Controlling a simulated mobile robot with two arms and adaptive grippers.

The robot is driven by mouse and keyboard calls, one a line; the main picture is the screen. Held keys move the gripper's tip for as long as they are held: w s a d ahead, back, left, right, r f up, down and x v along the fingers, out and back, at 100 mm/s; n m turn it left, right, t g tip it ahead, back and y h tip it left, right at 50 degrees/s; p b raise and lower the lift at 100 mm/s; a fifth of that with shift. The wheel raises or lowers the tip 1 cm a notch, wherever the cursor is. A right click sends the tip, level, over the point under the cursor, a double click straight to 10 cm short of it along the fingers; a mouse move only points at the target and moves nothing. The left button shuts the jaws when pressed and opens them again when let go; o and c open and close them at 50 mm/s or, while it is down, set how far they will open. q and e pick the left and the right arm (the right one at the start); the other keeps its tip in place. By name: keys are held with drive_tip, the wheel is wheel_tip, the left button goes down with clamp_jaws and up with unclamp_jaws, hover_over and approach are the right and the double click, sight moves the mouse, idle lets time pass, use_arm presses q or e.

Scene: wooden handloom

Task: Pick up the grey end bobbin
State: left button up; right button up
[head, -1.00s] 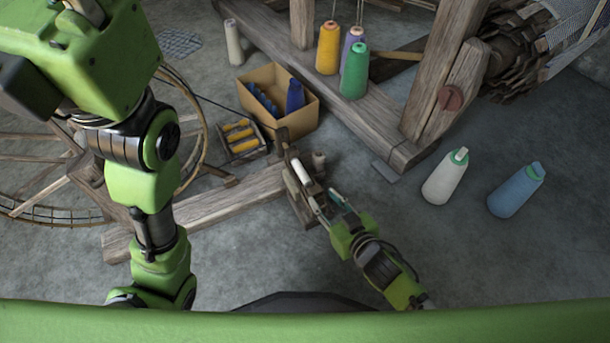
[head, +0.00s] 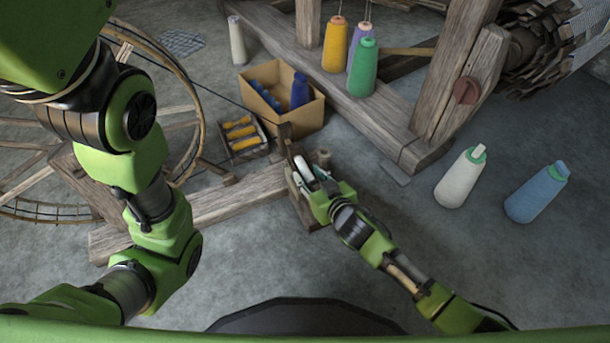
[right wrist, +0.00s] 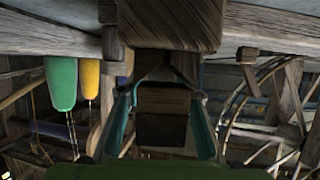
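My right gripper (head: 312,172) reaches over the wooden block at the end of the long beam, pointing up and left. In the right wrist view its two teal fingers (right wrist: 163,125) stand apart, with dark wood showing between them. A pale bobbin-like piece (head: 302,166) lies at the block, right by the fingers; they partly cover it, and I cannot tell whether they touch it. A small grey-brown spool (head: 323,157) is just beyond the fingers. I cannot tell which of these is the grey end bobbin. My left gripper is out of view.
A cardboard box (head: 312,112) with blue spools and a tray (head: 261,146) of yellow bobbins sit behind. Yellow and green cones (head: 363,68) stand on the loom beam. A wheel (head: 190,82) is at left.

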drive_tip(key=shift+w+a+f, duration=0.1)
drive_tip(key=shift+w, duration=0.15)
drive_tip(key=c, duration=0.8)
